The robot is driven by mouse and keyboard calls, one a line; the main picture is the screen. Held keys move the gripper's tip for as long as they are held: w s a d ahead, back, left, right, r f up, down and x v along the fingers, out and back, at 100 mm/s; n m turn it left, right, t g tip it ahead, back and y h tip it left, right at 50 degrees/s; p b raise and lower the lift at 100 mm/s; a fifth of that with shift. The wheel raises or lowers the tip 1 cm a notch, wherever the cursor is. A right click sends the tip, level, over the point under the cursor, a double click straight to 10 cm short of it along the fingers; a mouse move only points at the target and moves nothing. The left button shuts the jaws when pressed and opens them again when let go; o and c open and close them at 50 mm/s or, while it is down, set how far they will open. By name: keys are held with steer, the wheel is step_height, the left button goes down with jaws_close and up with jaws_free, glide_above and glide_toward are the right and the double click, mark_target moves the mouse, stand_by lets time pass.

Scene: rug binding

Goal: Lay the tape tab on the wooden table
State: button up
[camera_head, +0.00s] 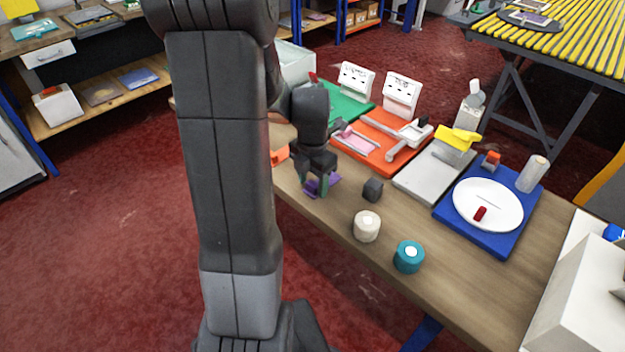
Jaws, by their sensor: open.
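My gripper (316,183) points down over the near-left edge of the wooden table (462,272), with its jaws open. A small flat purple piece (327,182) lies on or just above the table at the fingertips; it may be the tape tab, but I cannot tell for sure. The fingers partly cover it, and I cannot tell whether they touch it. A dark grey cube (373,190) stands on the table just right of the gripper.
A cream roll (367,226) and a teal roll (408,257) stand along the table's front. Behind are an orange board (378,160), a grey plate (425,183) and a blue board (513,237) with a white disc (488,197). Bare wood lies right of the teal roll.

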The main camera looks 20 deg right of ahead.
mark_target(312, 184)
step_height(312, 184, up, 12)
steer(key=shift+r+p, duration=0.15)
steer(key=shift+p, duration=0.3)
